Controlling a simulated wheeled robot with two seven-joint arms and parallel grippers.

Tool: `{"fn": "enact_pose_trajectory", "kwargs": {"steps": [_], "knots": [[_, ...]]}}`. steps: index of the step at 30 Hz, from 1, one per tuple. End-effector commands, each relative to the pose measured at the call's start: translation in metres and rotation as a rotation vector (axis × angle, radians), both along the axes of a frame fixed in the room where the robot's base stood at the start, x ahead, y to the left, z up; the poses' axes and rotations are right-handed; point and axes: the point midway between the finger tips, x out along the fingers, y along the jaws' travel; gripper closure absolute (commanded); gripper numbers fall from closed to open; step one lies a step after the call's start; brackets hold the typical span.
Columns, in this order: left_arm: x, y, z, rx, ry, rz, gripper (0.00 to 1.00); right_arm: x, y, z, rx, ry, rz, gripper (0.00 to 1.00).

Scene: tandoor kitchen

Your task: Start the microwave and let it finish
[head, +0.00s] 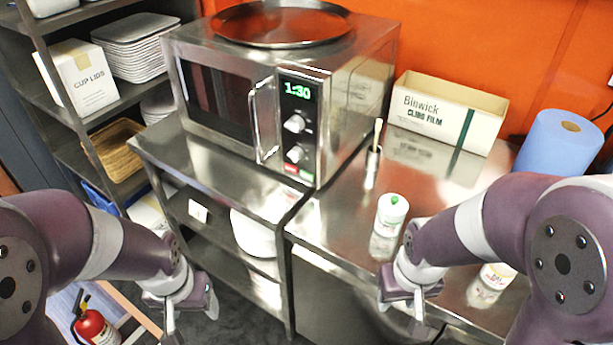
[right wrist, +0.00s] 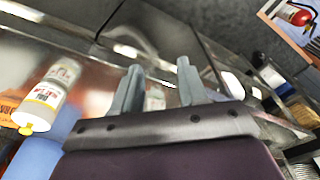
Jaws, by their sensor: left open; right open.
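The steel microwave (head: 340,100) stands on a steel stand at the upper middle of the head view. Its door (head: 212,98) looks shut, with a vertical bar handle (head: 260,120). Its display (head: 298,90) reads 1:30 in green. Below are two knobs, the upper one (head: 294,123) and the lower one (head: 295,154), then a red button (head: 291,168) and a green button (head: 306,174). My left gripper (head: 190,325) is open and empty, low in front of the stand. My right gripper (head: 415,315) is open and empty near the counter's front edge; it also shows in the right wrist view (right wrist: 160,85).
A round tray (head: 283,22) lies on the microwave. On the counter (head: 335,215) are a white bottle with a green cap (head: 391,214), a cling film box (head: 446,112), a blue roll (head: 557,145) and a small holder (head: 372,165). Shelves (head: 75,130) stand at left.

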Motion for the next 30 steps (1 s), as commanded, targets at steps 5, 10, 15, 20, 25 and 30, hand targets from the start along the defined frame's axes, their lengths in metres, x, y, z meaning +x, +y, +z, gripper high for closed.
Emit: {"fn": "enact_pose_trajectory", "kwargs": {"steps": [5,10,15,20,25,30], "knots": [[0.0000,0.0000,0.0000,0.000,0.000,0.000,0.34,0.0000,0.0000,0.0000,0.000,0.000,0.000,0.64],[0.0000,0.0000,0.0000,0.000,0.000,0.000,0.34,0.0000,0.0000,0.0000,0.000,0.000,0.000,1.00],[0.0000,0.0000,0.0000,0.000,0.000,0.000,0.34,0.0000,0.0000,0.0000,0.000,0.000,0.000,1.00],[0.0000,0.0000,0.0000,0.000,0.000,0.000,0.34,0.0000,0.0000,0.0000,0.000,0.000,0.000,1.00],[0.0000,0.0000,0.0000,0.000,0.000,0.000,0.34,0.0000,0.0000,0.0000,0.000,0.000,0.000,1.00],[0.0000,0.0000,0.0000,0.000,0.000,0.000,0.34,0.0000,0.0000,0.0000,0.000,0.000,0.000,1.00]]}}
